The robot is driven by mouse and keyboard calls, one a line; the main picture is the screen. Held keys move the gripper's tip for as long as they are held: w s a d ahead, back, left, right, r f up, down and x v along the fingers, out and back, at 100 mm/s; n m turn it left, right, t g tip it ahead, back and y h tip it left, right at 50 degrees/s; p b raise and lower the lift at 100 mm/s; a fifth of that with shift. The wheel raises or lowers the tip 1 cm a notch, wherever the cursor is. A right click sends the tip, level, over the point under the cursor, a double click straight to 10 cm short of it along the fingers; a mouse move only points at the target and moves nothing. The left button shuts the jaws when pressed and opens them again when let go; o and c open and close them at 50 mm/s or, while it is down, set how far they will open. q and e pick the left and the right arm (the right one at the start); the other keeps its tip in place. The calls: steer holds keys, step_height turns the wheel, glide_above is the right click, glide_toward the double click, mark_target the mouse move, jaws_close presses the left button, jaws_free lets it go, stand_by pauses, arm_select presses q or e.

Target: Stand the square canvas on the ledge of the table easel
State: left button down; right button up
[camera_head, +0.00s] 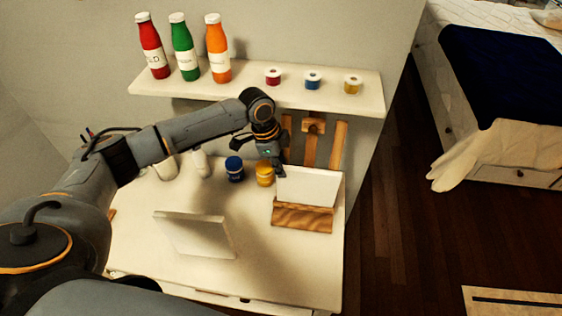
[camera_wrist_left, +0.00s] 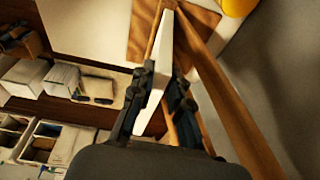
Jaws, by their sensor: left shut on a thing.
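The white canvas (camera_head: 307,187) stands nearly upright at the wooden table easel (camera_head: 338,145), just above and behind its front ledge (camera_head: 302,218). I cannot tell whether its lower edge touches the ledge. My left gripper (camera_head: 279,169) is shut on the canvas at its upper left edge. In the left wrist view the canvas (camera_wrist_left: 158,80) shows edge-on between the fingers of my left gripper (camera_wrist_left: 158,86), beside the easel's wooden legs (camera_wrist_left: 225,95). My right gripper is not in view.
A second white panel (camera_head: 195,235) stands tilted on the white table (camera_head: 290,268). A blue jar (camera_head: 234,170) and a yellow jar (camera_head: 265,174) stand left of the easel. A wall shelf (camera_head: 300,96) with bottles and small jars hangs above.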

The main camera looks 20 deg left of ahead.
arm_select(q)
steer(key=c, duration=1.2)
jaws_free()
steer(key=v, duration=0.7)
steer(key=shift+r, duration=0.4)
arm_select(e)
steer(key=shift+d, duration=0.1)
arm_select(q)
steer(key=shift+s+a, duration=0.1)
